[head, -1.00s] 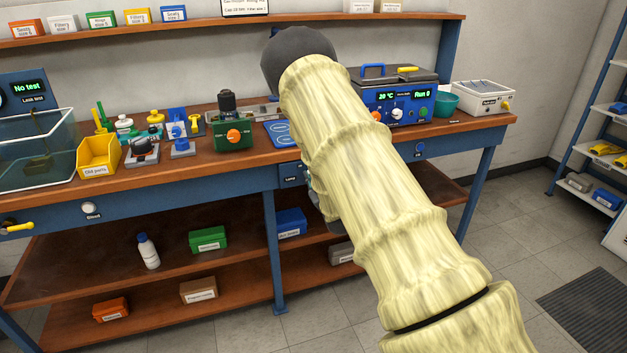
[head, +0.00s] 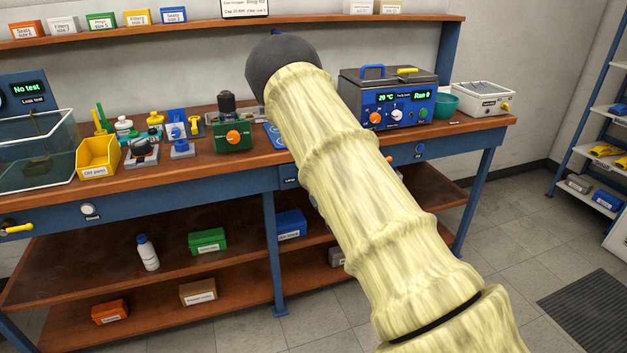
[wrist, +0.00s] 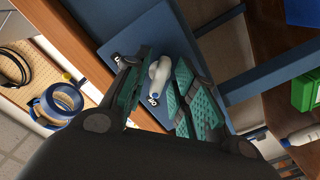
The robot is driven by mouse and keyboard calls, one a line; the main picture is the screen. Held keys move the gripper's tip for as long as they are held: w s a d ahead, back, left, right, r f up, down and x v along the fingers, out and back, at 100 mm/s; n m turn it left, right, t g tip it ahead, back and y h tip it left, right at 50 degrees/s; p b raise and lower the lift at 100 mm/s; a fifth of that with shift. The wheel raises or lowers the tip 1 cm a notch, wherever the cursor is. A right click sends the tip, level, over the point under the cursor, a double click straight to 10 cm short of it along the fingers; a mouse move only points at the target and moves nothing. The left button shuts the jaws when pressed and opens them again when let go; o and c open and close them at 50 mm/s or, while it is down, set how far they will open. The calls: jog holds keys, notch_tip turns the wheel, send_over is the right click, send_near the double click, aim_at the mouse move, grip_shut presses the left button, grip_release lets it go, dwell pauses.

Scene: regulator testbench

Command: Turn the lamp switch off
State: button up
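The lamp switch is a white lever (wrist: 158,74) on a blue panel (wrist: 150,35) under the bench edge in the wrist view. Small white labels sit beside it, too small to read surely. My gripper (wrist: 162,85) is open, with one teal-padded finger on each side of the lever. A gap shows on both sides, though I cannot tell whether a finger touches it. In the head view, my arm hides the gripper and the switch; only part of the blue switch panel (head: 288,182) shows beside the arm.
The wooden bench top (head: 225,165) lies above the panel and carries a green device (head: 233,138), a blue tester (head: 390,100) and a yellow bin (head: 98,156). A blue bench leg (head: 272,250) stands below. In the wrist view, a blue tape-like ring (wrist: 60,104) lies at left.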

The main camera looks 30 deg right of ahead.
dwell(0.3)
jog(key=v, duration=1.2)
dwell(0.3)
jog(key=s+a+f+m+g+y+p, duration=0.1)
jog(key=s+a+f+m+g+p, duration=0.15)
jog(key=s+a+f+g, duration=0.5)
jog(key=s+a+f+m+g+y+p, duration=0.15)
jog(key=s+a+f+p, duration=0.3)
jog(key=s+f, duration=0.7)
jog(key=s+a+f+g+p, duration=0.1)
jog(key=s+a+g, duration=0.1)
jog(key=s+a, duration=0.2)
jog(key=s+a+f+m+g+y+p, duration=0.1)
jog(key=s+a+g, duration=0.2)
jog(key=s, duration=0.8)
jog(key=s+a+f+g+y+p, duration=0.1)
jog(key=s+a+g, duration=0.2)
jog(key=s+a, duration=0.3)
jog(key=shift+s+a+f+m, duration=0.25)
jog(key=shift+s+a+m, duration=0.15)
jog(key=shift+s, duration=0.45)
jog(key=shift+w+a, duration=0.1)
